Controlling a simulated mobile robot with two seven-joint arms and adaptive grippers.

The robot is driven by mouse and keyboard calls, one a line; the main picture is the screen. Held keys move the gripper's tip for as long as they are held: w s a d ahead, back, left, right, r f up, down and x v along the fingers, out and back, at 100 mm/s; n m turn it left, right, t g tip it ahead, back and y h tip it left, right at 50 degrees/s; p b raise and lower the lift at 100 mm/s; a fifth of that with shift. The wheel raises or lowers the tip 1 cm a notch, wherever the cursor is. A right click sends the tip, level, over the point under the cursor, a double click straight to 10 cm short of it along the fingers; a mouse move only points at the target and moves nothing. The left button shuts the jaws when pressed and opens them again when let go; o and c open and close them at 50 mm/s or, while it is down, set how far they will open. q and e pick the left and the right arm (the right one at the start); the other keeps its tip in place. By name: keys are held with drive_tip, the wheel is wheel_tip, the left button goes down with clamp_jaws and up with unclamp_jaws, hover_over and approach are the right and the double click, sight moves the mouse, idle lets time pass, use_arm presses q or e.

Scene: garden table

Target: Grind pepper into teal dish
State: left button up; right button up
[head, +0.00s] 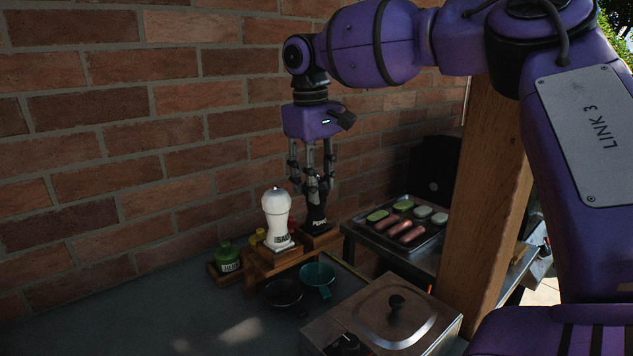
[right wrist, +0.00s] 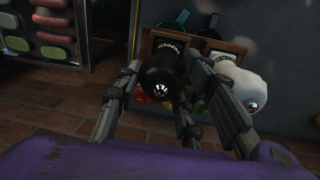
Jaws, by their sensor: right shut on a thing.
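The black pepper mill (head: 316,218) stands upright at the right end of a small wooden rack (head: 268,265), its label facing out. My right gripper (head: 316,188) comes down from above and is shut on the mill's upper part. In the right wrist view the pepper mill (right wrist: 163,75) sits between the fingers. The teal dish (head: 318,276) is on the counter in front of the rack, below the mill. Its inside is too dark to tell what it holds. A white mill (head: 276,217) stands on the rack to the left. My left gripper is not in view.
A black dish (head: 283,293) is left of the teal one. A green jar (head: 228,259) and a yellow bottle (head: 257,238) are by the rack. A lidded metal box (head: 385,312) is in front; a food tray (head: 432,235) and wooden post (head: 482,200) are right. The brick wall is close behind.

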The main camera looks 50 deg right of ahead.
drive_tip(key=shift+m+b, duration=0.4)
drive_tip(key=shift+m, duration=2.5)
idle(0.7)
idle(0.3)
drive_tip(key=o, duration=1.1)
wheel_tip(320, 180, up, 12)
drive_tip(key=shift+w+a, duration=0.25)
drive_tip(key=shift+a, duration=0.2)
